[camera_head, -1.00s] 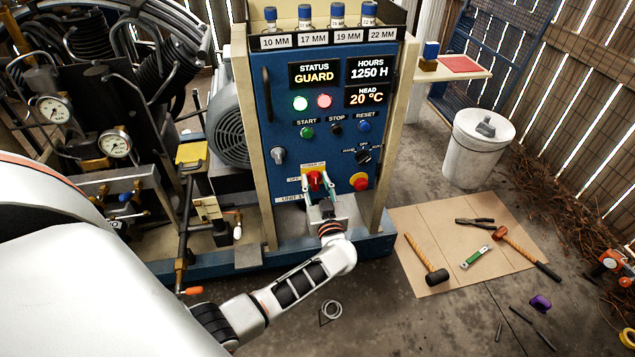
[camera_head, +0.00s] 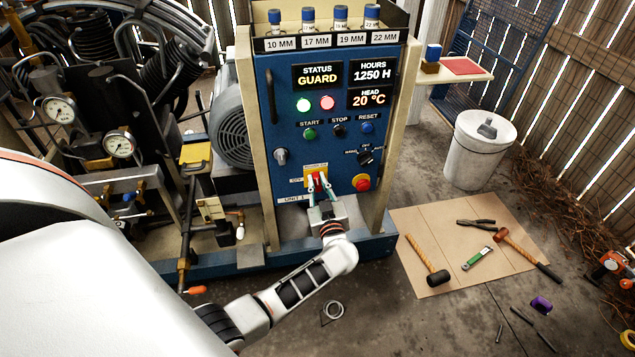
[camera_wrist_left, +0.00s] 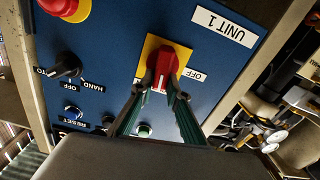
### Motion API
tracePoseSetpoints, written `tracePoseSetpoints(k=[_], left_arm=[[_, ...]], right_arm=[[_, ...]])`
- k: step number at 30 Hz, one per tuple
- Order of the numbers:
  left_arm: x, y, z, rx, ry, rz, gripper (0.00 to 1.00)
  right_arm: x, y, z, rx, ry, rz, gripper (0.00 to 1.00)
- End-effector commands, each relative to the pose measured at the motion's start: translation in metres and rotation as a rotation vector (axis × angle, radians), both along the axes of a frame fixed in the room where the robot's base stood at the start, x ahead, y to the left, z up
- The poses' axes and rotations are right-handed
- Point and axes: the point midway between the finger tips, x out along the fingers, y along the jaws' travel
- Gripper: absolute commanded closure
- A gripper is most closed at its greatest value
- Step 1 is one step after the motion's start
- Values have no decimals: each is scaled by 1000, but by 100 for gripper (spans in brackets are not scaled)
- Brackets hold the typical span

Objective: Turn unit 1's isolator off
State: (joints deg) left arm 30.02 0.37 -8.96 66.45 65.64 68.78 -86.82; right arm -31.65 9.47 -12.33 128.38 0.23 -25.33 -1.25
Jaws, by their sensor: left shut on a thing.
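Unit 1's isolator is a red rotary handle (camera_head: 317,180) on a yellow plate (camera_wrist_left: 150,49), low on the blue panel, with a UNIT 1 label (camera_head: 292,199) below it. It also shows in the left wrist view as a red handle (camera_wrist_left: 166,66). My left gripper (camera_head: 318,183) is shut on the handle, one finger on each side; the fingertips also show in the wrist view (camera_wrist_left: 160,83). The handle's white mark faces the bottom of the wrist view, and the OFF label (camera_wrist_left: 197,76) lies to its right. The fingers partly cover the handle. My right gripper is not in view.
A red stop button on a yellow base (camera_head: 362,183) sits right of the isolator. A selector (camera_head: 366,158) and a silver key switch (camera_head: 281,156) are above. Tools lie on a cardboard mat (camera_head: 407,217) at the right.

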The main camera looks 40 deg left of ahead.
Motion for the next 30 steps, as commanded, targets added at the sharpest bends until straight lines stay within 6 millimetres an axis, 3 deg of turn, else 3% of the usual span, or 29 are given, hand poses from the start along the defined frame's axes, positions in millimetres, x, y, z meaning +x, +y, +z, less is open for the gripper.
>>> tracePoseSetpoints(k=[30], left_arm=[[-12,8,-15,-615,-711,1,100]], right_arm=[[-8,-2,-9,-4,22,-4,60]])
